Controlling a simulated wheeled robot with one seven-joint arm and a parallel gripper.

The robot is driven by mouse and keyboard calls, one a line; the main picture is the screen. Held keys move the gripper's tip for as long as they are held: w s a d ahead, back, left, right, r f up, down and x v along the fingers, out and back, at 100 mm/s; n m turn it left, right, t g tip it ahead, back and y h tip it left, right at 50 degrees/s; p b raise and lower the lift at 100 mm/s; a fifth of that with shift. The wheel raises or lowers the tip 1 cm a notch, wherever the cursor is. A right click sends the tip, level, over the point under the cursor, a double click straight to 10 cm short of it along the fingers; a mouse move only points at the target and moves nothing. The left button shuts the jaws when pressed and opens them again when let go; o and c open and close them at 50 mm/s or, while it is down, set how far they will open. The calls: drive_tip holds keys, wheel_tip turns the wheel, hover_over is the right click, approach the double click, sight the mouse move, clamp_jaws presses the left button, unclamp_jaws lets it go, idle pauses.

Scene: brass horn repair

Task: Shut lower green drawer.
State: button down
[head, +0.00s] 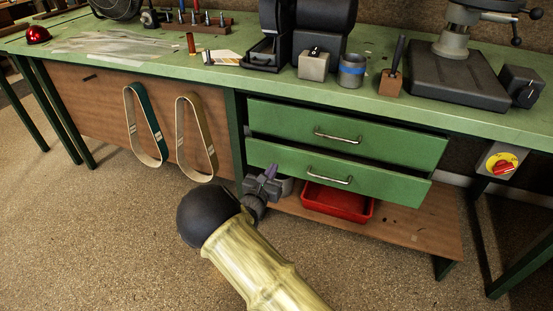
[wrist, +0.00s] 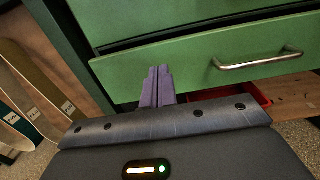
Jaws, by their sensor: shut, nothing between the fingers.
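The lower green drawer (head: 300,170) is under the bench, with a metal bar handle (head: 329,174) on its front. A dark gap shows above its front, and it looks pulled out somewhat. It also fills much of the wrist view (wrist: 200,55), with its handle (wrist: 258,60) at the right. My gripper (head: 270,172) is shut and empty, with its purple fingers in front of the drawer's lower left part. In the wrist view the fingertips (wrist: 158,72) overlap the drawer front, left of the handle. I cannot tell if they touch it.
The upper green drawer (head: 348,133) is directly above. A red bin (head: 338,202) stands on the lower wooden shelf (head: 410,228). Two sanding belts (head: 145,125) hang on the panel to the left. A red-and-yellow switch (head: 502,164) is at the right. The floor in front is clear.

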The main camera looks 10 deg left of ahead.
drive_tip(key=s+a+p, duration=0.1)
drive_tip(key=s, duration=0.5)
drive_tip(key=shift+a, duration=0.1)
